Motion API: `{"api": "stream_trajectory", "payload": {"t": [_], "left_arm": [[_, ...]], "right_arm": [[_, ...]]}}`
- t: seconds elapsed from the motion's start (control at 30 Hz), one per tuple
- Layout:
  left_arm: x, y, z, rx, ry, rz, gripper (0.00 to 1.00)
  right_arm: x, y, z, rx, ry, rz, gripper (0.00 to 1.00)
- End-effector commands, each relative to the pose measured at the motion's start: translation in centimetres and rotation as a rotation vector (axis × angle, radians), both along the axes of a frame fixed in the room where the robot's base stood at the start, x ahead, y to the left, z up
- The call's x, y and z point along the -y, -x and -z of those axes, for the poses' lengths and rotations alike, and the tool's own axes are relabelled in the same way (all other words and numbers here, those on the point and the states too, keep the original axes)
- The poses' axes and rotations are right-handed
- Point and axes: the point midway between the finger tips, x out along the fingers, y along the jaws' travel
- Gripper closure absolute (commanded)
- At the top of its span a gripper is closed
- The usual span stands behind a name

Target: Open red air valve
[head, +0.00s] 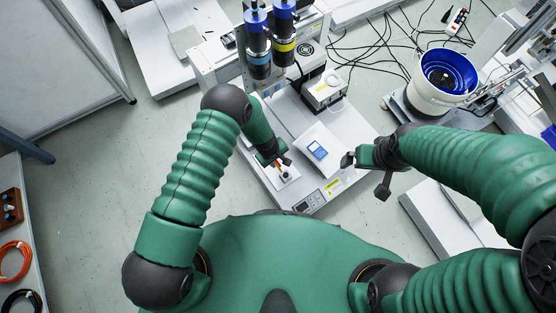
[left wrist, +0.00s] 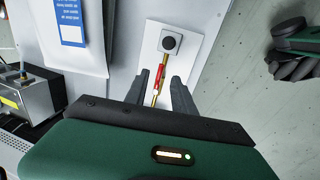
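The red air valve (left wrist: 160,76) is a small red handle on a thin brass-coloured line, below a black round knob (left wrist: 170,43) on a white plate. In the head view the red valve (head: 285,161) shows small at the front left of the machine base. My left gripper (left wrist: 158,85) is open, with one dark finger on each side of the line and the red handle between or just beyond the tips. Contact cannot be told. In the head view my left gripper (head: 275,157) partly covers the valve area. My right gripper (head: 350,160) hangs empty right of the base; its opening is unclear.
The machine base (head: 335,180) carries a white panel with a blue label (head: 317,150) and two upright screwdriver units (head: 270,45) behind. A white bowl feeder with blue inside (head: 443,75) stands at the right. Black cables (head: 375,45) lie on the floor behind.

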Motion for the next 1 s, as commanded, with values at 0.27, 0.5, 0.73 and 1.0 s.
{"api": "stream_trajectory", "payload": {"t": [0.27, 0.5, 0.73, 1.0], "left_arm": [[-1.2, 0.9, -9.0, 0.001, 0.000, 0.000, 0.69], [-1.9, 1.5, -12.8, 0.001, -0.001, -0.001, 0.69], [-2.0, 1.6, -13.1, -0.001, -0.001, -0.001, 0.69], [-2.0, 1.6, -13.1, 0.000, 0.000, 0.000, 0.69]], "right_arm": [[0.0, 0.0, -4.9, 0.001, 0.000, 0.000, 0.00], [0.0, 0.0, -6.3, 0.000, 0.000, 0.000, 0.00], [0.0, 0.0, -6.3, 0.000, 0.000, 0.000, 0.00], [0.0, 0.0, -6.3, 0.000, 0.000, 0.000, 0.00]]}}
